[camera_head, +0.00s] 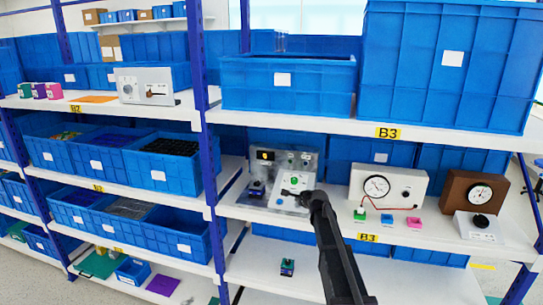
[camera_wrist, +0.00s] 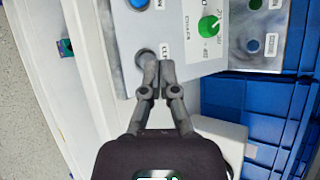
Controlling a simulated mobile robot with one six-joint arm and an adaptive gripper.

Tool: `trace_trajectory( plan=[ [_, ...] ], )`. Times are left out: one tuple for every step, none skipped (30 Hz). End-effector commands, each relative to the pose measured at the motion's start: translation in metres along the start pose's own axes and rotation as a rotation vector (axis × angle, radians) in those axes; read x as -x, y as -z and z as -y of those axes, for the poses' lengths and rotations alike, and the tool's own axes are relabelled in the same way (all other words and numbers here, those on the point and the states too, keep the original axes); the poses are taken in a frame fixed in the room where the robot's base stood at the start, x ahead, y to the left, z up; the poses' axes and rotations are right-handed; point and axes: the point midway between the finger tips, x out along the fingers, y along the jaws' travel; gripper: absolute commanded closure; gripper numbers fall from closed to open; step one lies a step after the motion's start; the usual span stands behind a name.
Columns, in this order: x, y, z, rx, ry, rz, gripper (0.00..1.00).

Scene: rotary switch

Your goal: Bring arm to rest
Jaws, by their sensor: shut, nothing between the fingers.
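My gripper (camera_head: 288,194) is at the front of a grey control panel (camera_head: 292,158) on the middle shelf. In the wrist view its two fingers (camera_wrist: 157,66) are together and empty. Their tips are over the panel's lower edge and partly cover a dark round part there; I cannot tell whether they touch it. A green rotary knob (camera_wrist: 208,26) with a printed scale is on the panel, up and to the right of the fingertips. Blue round buttons (camera_wrist: 253,46) are near it. My dark arm reaches up to the panel from the bottom of the head view.
A white meter box (camera_head: 388,184) and a brown meter box (camera_head: 476,190) stand to the right on the shelf (camera_head: 400,231). A blue upright post (camera_head: 207,150) is left of the panel. Blue bins (camera_head: 287,84) fill the shelf above. A small device (camera_head: 287,267) is on the shelf below.

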Motion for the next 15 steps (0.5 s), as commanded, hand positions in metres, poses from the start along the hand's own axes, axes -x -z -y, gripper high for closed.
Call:
trace_trajectory(
  plan=[
    [0.011,-0.001,-0.015,0.053,-0.03,-0.002,1.0],
    [0.016,-0.002,-0.023,0.09,-0.052,-0.002,1.0],
    [0.023,-0.003,-0.034,0.145,-0.084,-0.002,1.0],
    [0.029,-0.003,-0.043,0.19,-0.109,-0.002,1.0],
    [0.035,-0.004,-0.053,0.237,-0.136,0.0,1.0],
    [0.045,-0.004,-0.067,0.304,-0.176,0.002,1.0],
    [0.052,-0.004,-0.077,0.354,-0.206,0.006,1.0],
    [0.06,-0.004,-0.088,0.407,-0.237,0.01,1.0],
    [0.07,-0.004,-0.103,0.476,-0.281,0.019,1.0],
    [0.078,-0.004,-0.113,0.528,-0.313,0.025,1.0],
    [0.086,-0.003,-0.124,0.579,-0.345,0.034,1.0],
    [0.097,-0.002,-0.138,0.647,-0.389,0.046,1.0],
    [0.106,-0.002,-0.148,0.697,-0.421,0.057,1.0],
    [0.115,-0.001,-0.158,0.746,-0.453,0.068,1.0],
    [0.127,0.0,-0.171,0.811,-0.497,0.086,1.0]
  ],
)
